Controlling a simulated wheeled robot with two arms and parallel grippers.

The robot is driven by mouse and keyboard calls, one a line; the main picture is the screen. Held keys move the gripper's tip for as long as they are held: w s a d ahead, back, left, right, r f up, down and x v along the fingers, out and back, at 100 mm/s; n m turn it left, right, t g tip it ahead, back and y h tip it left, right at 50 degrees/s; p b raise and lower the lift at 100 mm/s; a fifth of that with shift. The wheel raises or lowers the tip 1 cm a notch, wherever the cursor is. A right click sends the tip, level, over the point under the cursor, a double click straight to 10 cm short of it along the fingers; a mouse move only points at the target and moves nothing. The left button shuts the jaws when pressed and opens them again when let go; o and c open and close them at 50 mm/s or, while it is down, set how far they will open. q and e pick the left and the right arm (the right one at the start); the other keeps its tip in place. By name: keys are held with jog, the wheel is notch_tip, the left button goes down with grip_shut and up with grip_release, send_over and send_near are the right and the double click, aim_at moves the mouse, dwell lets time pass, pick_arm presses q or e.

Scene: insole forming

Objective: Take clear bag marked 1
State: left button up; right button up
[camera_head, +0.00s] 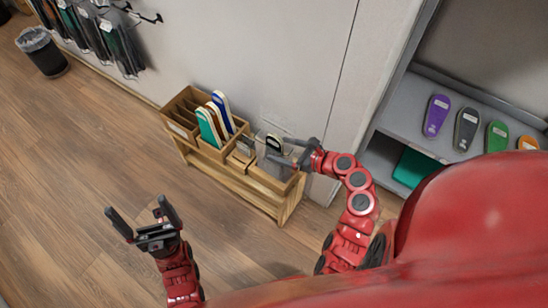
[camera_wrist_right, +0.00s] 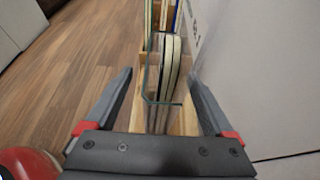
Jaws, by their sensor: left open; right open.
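A clear bag (camera_head: 262,140) with a dark insole in it stands upright at the right end of the wooden organizer (camera_head: 283,196). In the right wrist view the clear bag (camera_wrist_right: 149,84) holds dark insoles with cream edges (camera_wrist_right: 170,62). My right gripper (camera_head: 278,149) is open at the bag. In its wrist view the fingers (camera_wrist_right: 162,74) stand on either side of the bag, with visible gaps. A marking shows beside the bag there, but I cannot read it surely. My left gripper (camera_head: 136,203) is open and empty above the floor, left of the organizer.
Teal (camera_head: 207,127) and blue-and-white insoles (camera_head: 222,112) stand in the organizer's other compartments. The wall is close behind it. A shelf (camera_head: 415,98) with several coloured insoles is at the right. A bin (camera_head: 45,58) stands far left. The floor at left is clear.

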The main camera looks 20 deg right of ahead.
aim_at(273, 146)
jog(key=x, duration=0.4)
jog(key=shift+w+f+b, duration=0.15)
jog(key=shift+w+b, duration=0.05)
jog(key=shift+b, duration=0.2)
jog(key=shift+d, duration=0.1)
grip_shut()
